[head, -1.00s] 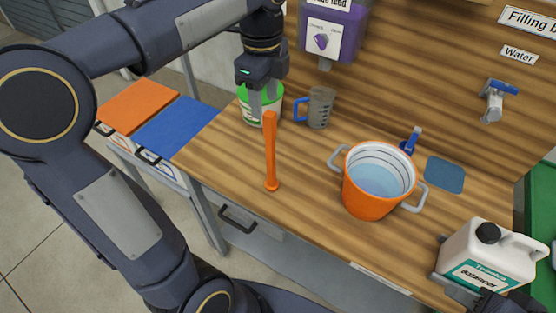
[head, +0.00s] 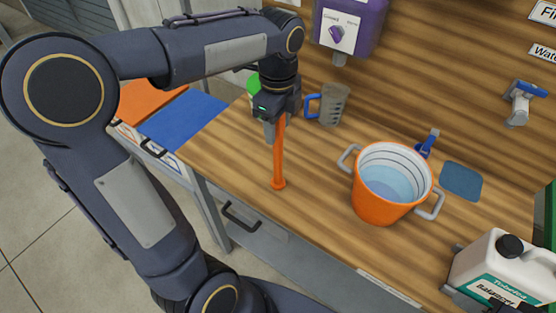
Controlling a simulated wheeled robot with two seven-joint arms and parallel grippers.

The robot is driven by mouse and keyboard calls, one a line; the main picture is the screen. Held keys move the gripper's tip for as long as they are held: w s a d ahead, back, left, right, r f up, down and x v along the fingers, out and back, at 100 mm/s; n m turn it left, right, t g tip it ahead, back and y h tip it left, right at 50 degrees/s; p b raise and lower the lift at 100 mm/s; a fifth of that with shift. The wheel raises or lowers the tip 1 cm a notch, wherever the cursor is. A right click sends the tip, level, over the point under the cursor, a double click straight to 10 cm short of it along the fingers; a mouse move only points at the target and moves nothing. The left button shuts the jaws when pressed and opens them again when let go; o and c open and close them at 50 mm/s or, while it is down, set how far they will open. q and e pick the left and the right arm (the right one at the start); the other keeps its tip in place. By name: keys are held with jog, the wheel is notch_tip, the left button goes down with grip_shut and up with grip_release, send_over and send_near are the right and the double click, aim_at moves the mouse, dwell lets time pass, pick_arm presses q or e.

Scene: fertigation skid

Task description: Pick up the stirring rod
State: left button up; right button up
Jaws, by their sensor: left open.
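The orange stirring rod (head: 279,160) stands upright on the wooden bench, its wider foot on the surface. My left gripper (head: 274,130) is open at the upper end of the rod, pointing down. The gripper hides the rod's top, and I cannot tell whether the fingers touch it.
An orange bucket (head: 381,212) of water with grey handles stands right of the rod. A grey measuring jug (head: 332,104) with a blue handle stands behind. A green-topped tub (head: 253,86) is partly hidden by my left arm. A white jug (head: 490,263) stands at front right.

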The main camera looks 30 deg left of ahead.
pick_arm(q)
jog(key=shift+f, duration=0.15)
jog(key=c, duration=1)
grip_shut()
